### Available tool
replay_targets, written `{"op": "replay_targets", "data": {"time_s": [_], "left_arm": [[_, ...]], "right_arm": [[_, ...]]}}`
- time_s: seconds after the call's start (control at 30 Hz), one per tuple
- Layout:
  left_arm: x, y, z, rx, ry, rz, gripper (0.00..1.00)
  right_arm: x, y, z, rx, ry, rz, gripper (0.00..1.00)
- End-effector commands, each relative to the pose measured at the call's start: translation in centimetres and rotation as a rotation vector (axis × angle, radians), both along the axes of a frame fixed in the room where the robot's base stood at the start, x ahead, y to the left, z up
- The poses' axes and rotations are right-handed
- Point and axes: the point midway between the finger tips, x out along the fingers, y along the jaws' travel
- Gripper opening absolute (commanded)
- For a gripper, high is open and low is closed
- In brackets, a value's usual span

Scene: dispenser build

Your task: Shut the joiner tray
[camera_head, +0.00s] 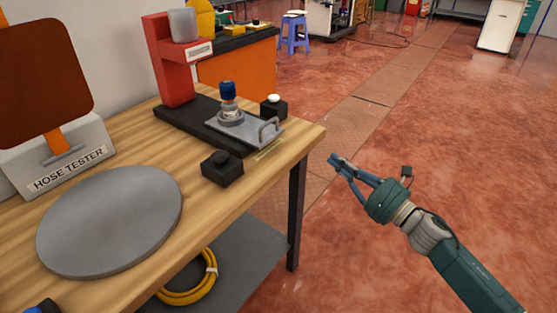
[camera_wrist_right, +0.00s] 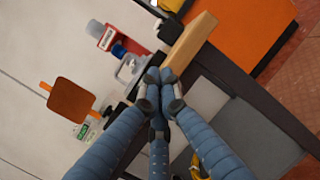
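The joiner tray (camera_head: 255,132) is a flat grey plate with a raised handle (camera_head: 269,127) at its right end. It sticks out from the dark base (camera_head: 190,112) of the red joiner machine (camera_head: 170,65) on the wooden table. A grey fitting with a blue top (camera_head: 228,97) stands upright on the tray. My right gripper (camera_head: 336,160) is off the table's right end, apart from the handle and empty. Its fingertips are together in the right wrist view (camera_wrist_right: 160,78). Only a blue bit of my left gripper (camera_head: 42,306) shows at the lower left edge.
A black box with a white button (camera_head: 273,106) stands behind the tray, and a black box (camera_head: 222,167) in front of it. A round grey plate (camera_head: 110,220) and the hose tester (camera_head: 70,165) are on the left. The floor right of the table is clear.

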Motion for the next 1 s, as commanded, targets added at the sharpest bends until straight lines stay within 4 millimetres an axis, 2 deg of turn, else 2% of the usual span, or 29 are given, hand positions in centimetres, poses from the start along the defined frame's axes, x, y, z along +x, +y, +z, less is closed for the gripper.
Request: {"op": "replay_targets", "data": {"time_s": [0.03,0.13,0.23,0.33,0.47,0.8,1.0], "left_arm": [[0.3,0.0,-0.7,-0.001,-0.012,0.001,0.40],[0.5,0.0,0.5,-0.001,-0.020,0.003,0.40],[0.5,0.1,1.3,-0.001,-0.024,0.004,0.40],[0.5,0.1,1.6,-0.001,-0.024,0.004,0.40],[0.5,0.1,1.2,0.000,-0.018,0.003,0.40],[0.3,0.0,-0.8,0.000,-0.010,0.002,0.40],[0.3,0.0,-1.2,-0.001,-0.010,0.001,0.40]], "right_arm": [[-1.0,1.3,0.5,-0.084,-0.115,0.046,0.00],[-2.8,3.2,2.6,-0.203,-0.277,0.105,0.00],[-3.9,4.2,3.7,-0.263,-0.364,0.135,0.00],[-4.0,4.8,4.4,-0.282,-0.394,0.143,0.00],[-3.1,6.0,5.0,-0.279,-0.394,0.143,0.00],[1.1,11.7,6.4,-0.276,-0.391,0.141,0.00],[3.0,14.2,6.8,-0.277,-0.388,0.140,0.00]]}}
